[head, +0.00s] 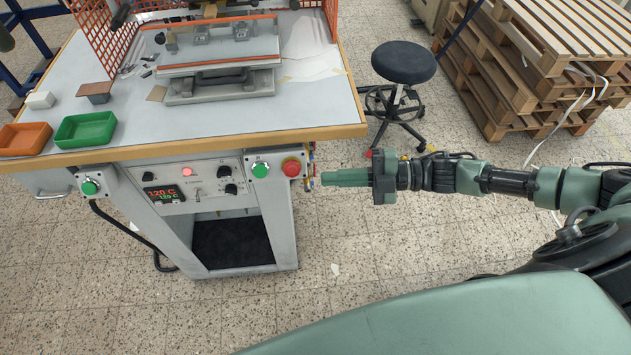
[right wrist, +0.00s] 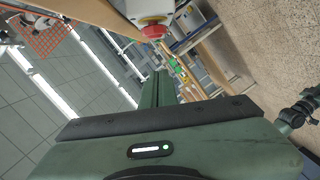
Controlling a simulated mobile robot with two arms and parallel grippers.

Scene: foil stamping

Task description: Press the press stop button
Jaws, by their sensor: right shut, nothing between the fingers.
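The red press stop button (head: 292,167) sits on a small box at the right end of the press front, beside a green button (head: 260,170). In the right wrist view the red button (right wrist: 153,31) shows at the top, beyond the fingertips. My right gripper (head: 324,178) is shut and empty. It points left in the head view, a short way right of the red button, with a small gap seen between them. In the right wrist view its closed fingers (right wrist: 158,82) point up toward the button box. My left gripper is not in view.
The control panel (head: 195,185) with a lit display and knobs is left of the buttons. Another green button (head: 89,187) sits at the far left. The table (head: 330,115) overhangs above. A stool (head: 403,63) and pallets (head: 540,60) stand behind my right arm.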

